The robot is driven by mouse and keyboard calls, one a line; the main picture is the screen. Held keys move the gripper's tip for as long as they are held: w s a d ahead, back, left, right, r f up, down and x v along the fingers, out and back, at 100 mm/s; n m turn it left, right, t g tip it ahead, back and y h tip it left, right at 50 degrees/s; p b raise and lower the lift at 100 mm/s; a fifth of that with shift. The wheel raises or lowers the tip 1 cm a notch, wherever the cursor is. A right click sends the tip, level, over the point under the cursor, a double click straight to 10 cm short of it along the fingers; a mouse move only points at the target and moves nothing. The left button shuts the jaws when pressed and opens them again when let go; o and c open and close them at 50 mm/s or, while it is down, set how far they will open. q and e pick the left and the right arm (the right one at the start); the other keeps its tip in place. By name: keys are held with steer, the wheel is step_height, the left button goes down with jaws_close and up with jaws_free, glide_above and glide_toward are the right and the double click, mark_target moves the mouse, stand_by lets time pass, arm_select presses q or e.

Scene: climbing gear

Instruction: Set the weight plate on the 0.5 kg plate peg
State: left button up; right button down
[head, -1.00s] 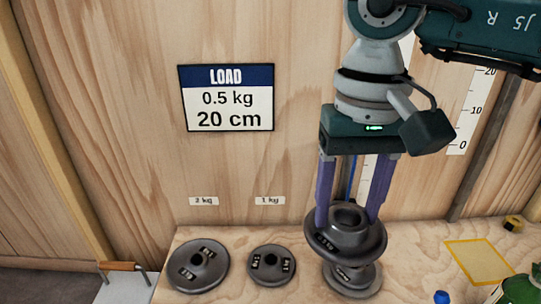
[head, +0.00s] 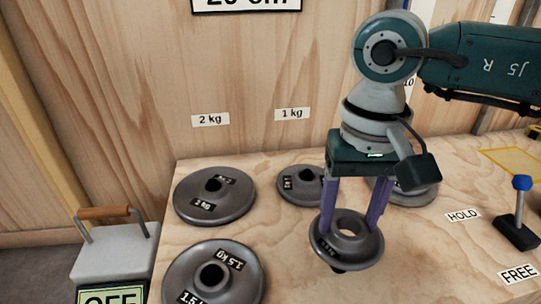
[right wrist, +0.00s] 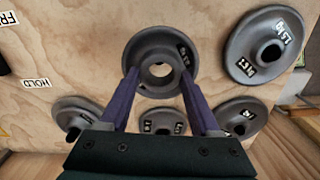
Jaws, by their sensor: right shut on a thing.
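My right gripper (head: 350,222) is shut on a dark grey weight plate (head: 335,253), fingers on opposite sides of its raised hub. The plate is slightly tilted, in front of the back row of plates; its label is too small to read. A small dark part shows under its near edge. I cannot tell if the plate touches anything below. In the right wrist view the held plate (right wrist: 160,84) hangs between the fingers (right wrist: 160,82), and pale wood shows through its hole. I cannot make out a 0.5 kg label or its peg. My left gripper is not in view.
A 2 kg plate (head: 235,202), a 1 kg plate (head: 291,186) and another plate (head: 415,197) partly behind my gripper stand at the back. A 1.5 kg plate (head: 177,278) lies front left. A blue-knobbed lever (head: 520,205) stands right. Bare wood (head: 425,265) lies right of the held plate.

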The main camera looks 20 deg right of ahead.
mark_target(344, 240)
steer(key=shift+d+f+b, duration=0.15)
steer(key=shift+f+b, duration=0.4)
steer(key=shift+f, duration=0.15)
steer(key=shift+f+b, duration=1.55)
steer(key=shift+f, duration=0.4)
steer(key=shift+f+b, duration=0.6)
steer(key=shift+b, duration=0.1)
steer(key=shift+c, duration=1.9)
jaws_free()
steer(key=shift+r, duration=0.1)
